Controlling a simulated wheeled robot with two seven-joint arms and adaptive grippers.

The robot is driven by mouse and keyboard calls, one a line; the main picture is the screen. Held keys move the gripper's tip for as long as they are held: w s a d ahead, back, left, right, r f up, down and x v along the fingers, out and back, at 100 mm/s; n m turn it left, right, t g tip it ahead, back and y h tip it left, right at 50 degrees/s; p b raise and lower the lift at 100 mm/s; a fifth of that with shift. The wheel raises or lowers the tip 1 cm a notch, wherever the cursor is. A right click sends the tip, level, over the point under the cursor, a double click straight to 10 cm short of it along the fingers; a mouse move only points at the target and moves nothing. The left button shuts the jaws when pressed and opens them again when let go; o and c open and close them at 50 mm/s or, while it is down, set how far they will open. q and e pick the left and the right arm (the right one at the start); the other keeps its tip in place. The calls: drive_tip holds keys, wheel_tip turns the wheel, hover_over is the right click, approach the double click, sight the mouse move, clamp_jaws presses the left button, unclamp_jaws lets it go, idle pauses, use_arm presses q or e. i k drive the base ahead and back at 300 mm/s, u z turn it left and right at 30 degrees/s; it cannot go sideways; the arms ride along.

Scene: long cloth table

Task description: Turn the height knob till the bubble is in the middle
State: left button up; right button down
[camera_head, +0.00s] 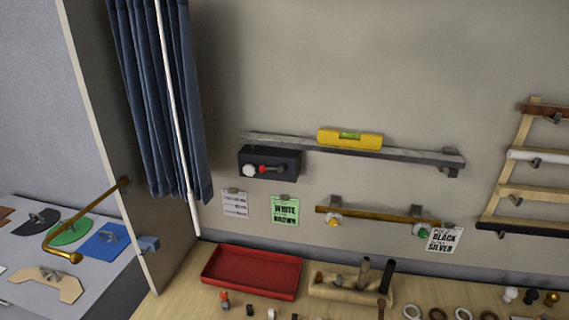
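A yellow spirit level (364,140) with a green vial (349,135) sits on a long grey bar (418,154) on the wall. The bar slopes down to the right in the picture. The bubble is too small to make out. A black box (285,158) is under the bar's left end. I cannot tell which one is the height knob. Neither of my grippers is in view.
Below are a red tray (252,289), a wooden block with tools (340,289) and several small parts on the wooden table. A brass rail (378,215) with knobs hangs lower on the wall. A blue curtain (145,100) and white rod (171,90) hang at left; a wooden rack (504,188) is right.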

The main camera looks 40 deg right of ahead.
sight(249, 170)
drive_tip(key=z, duration=1.35)
